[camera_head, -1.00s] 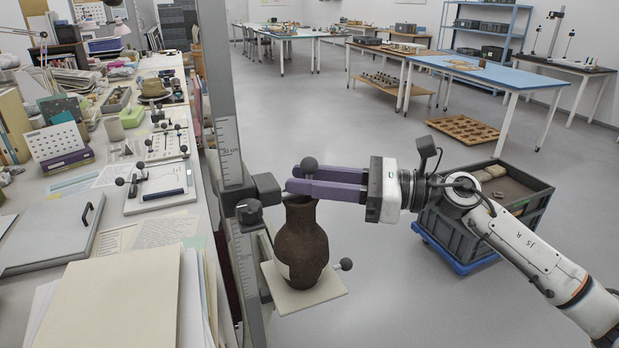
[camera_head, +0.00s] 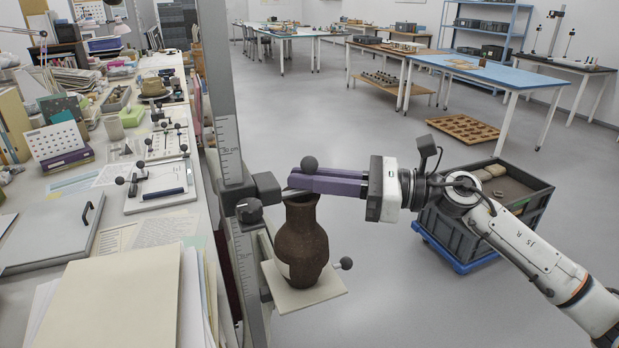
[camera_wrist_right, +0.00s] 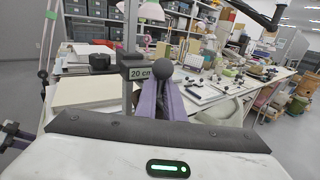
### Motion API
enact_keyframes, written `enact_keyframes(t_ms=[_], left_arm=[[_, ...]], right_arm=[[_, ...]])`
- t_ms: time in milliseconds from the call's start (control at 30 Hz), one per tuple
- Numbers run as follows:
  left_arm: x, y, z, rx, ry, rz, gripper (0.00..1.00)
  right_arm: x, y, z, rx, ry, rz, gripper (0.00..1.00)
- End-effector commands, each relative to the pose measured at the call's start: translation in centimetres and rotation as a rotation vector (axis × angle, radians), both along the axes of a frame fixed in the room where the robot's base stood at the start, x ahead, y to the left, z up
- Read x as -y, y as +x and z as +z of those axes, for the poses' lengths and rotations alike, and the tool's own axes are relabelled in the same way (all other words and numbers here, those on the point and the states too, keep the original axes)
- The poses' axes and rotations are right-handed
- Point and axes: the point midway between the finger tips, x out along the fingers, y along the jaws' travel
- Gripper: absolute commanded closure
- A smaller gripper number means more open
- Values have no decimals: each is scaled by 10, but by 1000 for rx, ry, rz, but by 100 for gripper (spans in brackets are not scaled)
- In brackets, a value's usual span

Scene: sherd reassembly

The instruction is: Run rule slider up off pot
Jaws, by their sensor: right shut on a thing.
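The brown pot (camera_head: 301,240) stands upright on a pale square plate (camera_head: 305,294) beside the tall grey rule (camera_head: 228,140) in the head view. The black rule slider (camera_head: 262,190) sits on the rule at about the height of the pot's mouth, with an arm over the rim. A dark ball knob (camera_head: 309,164) rises from the slider's arm. My right gripper (camera_head: 318,180), with purple fingers, is shut on the slider at this knob. The knob (camera_wrist_right: 164,71) also shows between the fingers in the right wrist view.
A long bench with papers, a folder stack (camera_head: 105,300) and trays lies left of the rule. A grey crate (camera_head: 490,205) on a blue dolly stands on the floor behind my right arm.

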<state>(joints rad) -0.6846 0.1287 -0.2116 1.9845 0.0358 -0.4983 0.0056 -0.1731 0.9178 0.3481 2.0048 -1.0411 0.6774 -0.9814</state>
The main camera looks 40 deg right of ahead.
Motion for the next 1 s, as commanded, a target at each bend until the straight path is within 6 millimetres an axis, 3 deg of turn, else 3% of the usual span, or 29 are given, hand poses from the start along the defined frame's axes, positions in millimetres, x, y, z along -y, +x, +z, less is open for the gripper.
enact_keyframes(t_ms=[733, 867, 1000], left_arm=[[1, 0, 1, 2, -1, -1, 69], [0, 0, 12, 2, -3, 2, 69], [-2, 0, 30, 5, -8, 10, 69]], right_arm=[[0, 0, 1, 1, 1, -1, 100], [0, 0, 21, 3, 0, -1, 100], [1, 0, 59, 8, -1, -1, 100]])
